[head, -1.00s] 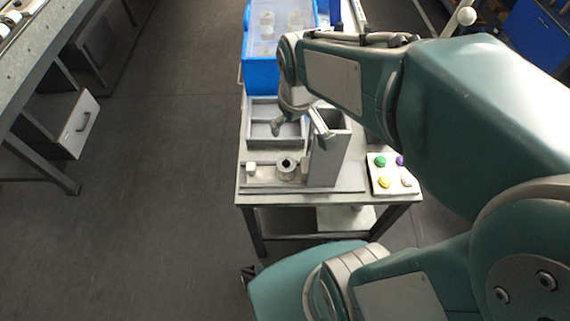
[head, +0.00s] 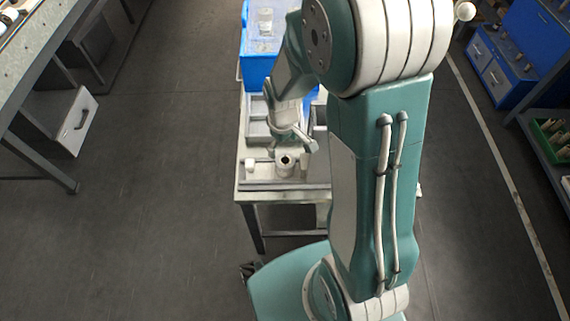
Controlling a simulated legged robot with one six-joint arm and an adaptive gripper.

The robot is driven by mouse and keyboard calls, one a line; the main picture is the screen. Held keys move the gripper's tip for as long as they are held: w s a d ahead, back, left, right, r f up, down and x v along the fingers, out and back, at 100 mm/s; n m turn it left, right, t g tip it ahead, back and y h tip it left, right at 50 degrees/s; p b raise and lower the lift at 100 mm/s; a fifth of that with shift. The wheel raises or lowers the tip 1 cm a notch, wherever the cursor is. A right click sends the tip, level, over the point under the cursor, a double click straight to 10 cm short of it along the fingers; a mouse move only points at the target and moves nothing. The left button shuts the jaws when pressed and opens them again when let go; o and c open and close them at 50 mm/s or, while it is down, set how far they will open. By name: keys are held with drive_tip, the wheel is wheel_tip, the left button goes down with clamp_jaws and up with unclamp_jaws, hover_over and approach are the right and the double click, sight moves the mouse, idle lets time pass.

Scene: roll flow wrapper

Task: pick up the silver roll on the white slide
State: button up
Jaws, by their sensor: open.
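The silver roll (head: 285,163) stands near the front edge of the small table, its dark centre hole facing up. It sits on the pale slide (head: 262,171), beside a small white block (head: 250,165). My gripper (head: 292,150) is open and empty, with its fingers just above and around the roll's far side in the picture. I cannot tell whether a finger touches the roll. My arm hides the right part of the table.
A blue bin (head: 257,70) with clear containers stands behind a grey tray (head: 257,128). A dark rail runs along the table's front (head: 270,186). The floor to the left is open. Blue cabinets and a shelf stand at the far right.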

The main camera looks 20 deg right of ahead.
sight(283, 158)
wheel_tip(283, 158, down, 9)
drive_tip(key=shift+f, duration=0.1)
idle(0.4)
drive_tip(key=shift+c, duration=0.3)
drive_tip(key=c, duration=1)
